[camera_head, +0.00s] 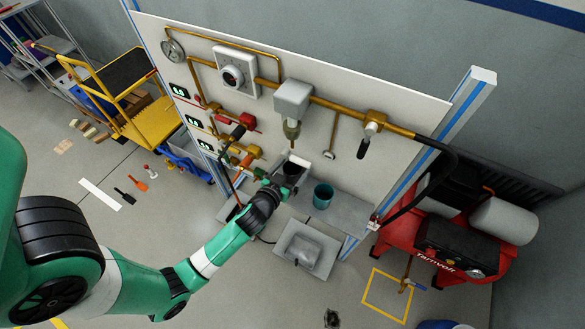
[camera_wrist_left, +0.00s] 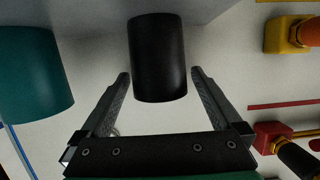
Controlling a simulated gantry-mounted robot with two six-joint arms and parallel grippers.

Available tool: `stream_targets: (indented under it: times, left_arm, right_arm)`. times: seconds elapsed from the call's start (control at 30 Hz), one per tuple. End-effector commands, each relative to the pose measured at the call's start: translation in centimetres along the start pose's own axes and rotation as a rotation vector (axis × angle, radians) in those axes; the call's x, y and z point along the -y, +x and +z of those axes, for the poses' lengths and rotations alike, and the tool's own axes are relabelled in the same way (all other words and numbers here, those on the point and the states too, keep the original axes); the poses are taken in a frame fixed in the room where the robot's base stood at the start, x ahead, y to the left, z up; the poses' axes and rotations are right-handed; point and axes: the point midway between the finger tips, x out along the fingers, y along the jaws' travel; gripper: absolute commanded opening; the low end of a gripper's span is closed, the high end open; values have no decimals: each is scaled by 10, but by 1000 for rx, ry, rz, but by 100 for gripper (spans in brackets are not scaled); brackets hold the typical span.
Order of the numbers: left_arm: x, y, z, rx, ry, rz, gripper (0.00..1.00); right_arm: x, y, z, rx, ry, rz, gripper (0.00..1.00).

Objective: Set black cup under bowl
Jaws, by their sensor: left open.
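The black cup (camera_head: 291,169) stands on the grey shelf at the panel's foot, below the bowl (camera_head: 291,130) in the head view. The bowl hangs under a grey box on the yellow pipe; I cannot tell whether the cup is exactly beneath it. My left gripper (camera_head: 283,182) is at the cup, partly hiding it. In the left wrist view, the black cup (camera_wrist_left: 157,57) is between the open fingers (camera_wrist_left: 160,75), with gaps visible on both sides. My right gripper is not in view.
A teal cup (camera_head: 322,195) stands close to the right of the black cup. Red and yellow valves (camera_head: 240,130) stick out of the panel to the left. A grey tray (camera_head: 280,262) lies below on the floor. A red compressor (camera_head: 455,245) stands right.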

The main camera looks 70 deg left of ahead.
Motion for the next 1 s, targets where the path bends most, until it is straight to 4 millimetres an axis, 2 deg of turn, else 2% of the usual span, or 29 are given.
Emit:
stream_targets:
  times: [0.17,0.23,0.6,0.7,0.8,1.0]
  left_arm:
    - [0,-2,-6,0,0,0,99]
    - [-1,-11,-2,1,1,2,99]
    - [-1,-96,-2,1,4,4,99]
    - [-2,-111,-1,2,3,4,99]
    - [0,-119,-2,1,1,2,99]
    - [0,-121,-3,-1,0,-1,99]
  right_arm:
    - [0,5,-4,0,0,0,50]
    - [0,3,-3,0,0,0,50]
    - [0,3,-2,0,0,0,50]
    - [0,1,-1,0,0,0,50]
    - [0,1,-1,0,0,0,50]
    - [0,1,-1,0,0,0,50]
